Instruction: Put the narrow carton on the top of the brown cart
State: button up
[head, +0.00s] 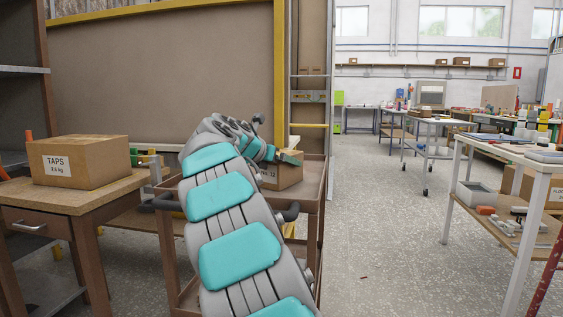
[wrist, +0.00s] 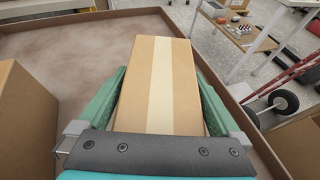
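The narrow carton (wrist: 163,85), tan with a pale tape strip, lies between the two green fingers of my gripper (wrist: 160,105) in the wrist view. The fingers sit close along both its sides and look shut on it. The brown cart (wrist: 75,45) spreads around and below it, with a raised rim; whether the carton touches the cart top is hidden. In the head view, my gripper (head: 289,157) is over the cart (head: 310,185), by a carton with a partly hidden label (head: 287,176). My arm covers much of the cart there.
Another cardboard box (wrist: 22,115) stands left of my gripper in the wrist view. A box marked TAPS (head: 80,161) sits on a wooden table (head: 75,193) at the left. A white-legged table (head: 530,158) stands at the right.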

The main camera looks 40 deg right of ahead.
jog(key=v, duration=1.2)
jog(key=shift+p, duration=0.3)
